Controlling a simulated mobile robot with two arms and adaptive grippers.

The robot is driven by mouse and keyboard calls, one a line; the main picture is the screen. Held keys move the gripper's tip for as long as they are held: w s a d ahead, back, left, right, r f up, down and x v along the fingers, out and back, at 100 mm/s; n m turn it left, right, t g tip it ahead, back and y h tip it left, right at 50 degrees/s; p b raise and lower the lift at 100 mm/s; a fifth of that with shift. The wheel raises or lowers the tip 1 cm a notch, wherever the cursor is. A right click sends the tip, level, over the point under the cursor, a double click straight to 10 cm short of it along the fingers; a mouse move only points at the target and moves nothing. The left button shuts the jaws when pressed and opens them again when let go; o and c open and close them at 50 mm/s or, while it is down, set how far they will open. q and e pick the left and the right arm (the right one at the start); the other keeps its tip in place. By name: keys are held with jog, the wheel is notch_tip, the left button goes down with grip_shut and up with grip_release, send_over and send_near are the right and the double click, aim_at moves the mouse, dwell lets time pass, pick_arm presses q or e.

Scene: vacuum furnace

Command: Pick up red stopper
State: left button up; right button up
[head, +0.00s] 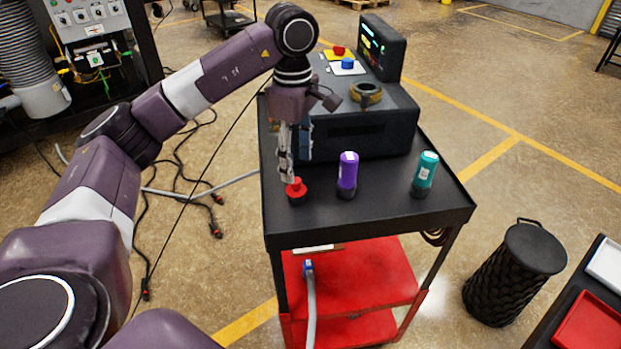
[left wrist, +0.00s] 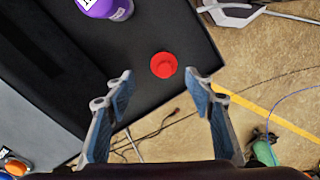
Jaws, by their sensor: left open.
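The red stopper (head: 296,189) stands on the black cart top near its left edge in the head view. In the left wrist view the red stopper (left wrist: 164,65) lies ahead of the fingertips, between their lines and nearer the right finger. My left gripper (head: 287,165) hangs pointing down just above the stopper in the head view. In the left wrist view my left gripper (left wrist: 158,75) is open, with its two blue-padded fingers apart and nothing between them. From the head view I cannot tell if a finger touches the stopper. My right gripper is not in view.
A purple bottle (head: 347,175) stands just right of the stopper, and a teal bottle (head: 425,174) farther right. A dark machine (head: 362,130) with a screen fills the back of the cart. A black bin (head: 514,272) stands on the floor at right.

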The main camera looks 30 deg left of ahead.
aim_at(296, 180)
pick_arm(q)
jog(key=shift+s+a+f, duration=0.15)
jog(key=shift+s+f, duration=0.1)
jog(key=shift+s+f+p, duration=0.5)
jog(key=shift+s+f, duration=0.05)
jog(key=shift+s, duration=0.2)
jog(key=shift+w+d+f+p, duration=0.1)
jog(key=shift+w+f+p, duration=0.05)
jog(key=shift+f+p, duration=0.35)
jog(key=shift+w+d+f+p, duration=0.15)
jog(key=shift+f+p, duration=0.15)
jog(key=shift+f, duration=0.3)
jog(key=f, duration=0.2)
jog(key=shift+w+f+p, duration=0.3)
jog(key=shift+w+f, duration=0.05)
jog(key=shift+w, duration=0.05)
jog(key=shift+s+f, duration=0.1)
jog(key=shift+f, duration=0.1)
jog(key=c, duration=1.2)
jog(key=shift+c, duration=0.4)
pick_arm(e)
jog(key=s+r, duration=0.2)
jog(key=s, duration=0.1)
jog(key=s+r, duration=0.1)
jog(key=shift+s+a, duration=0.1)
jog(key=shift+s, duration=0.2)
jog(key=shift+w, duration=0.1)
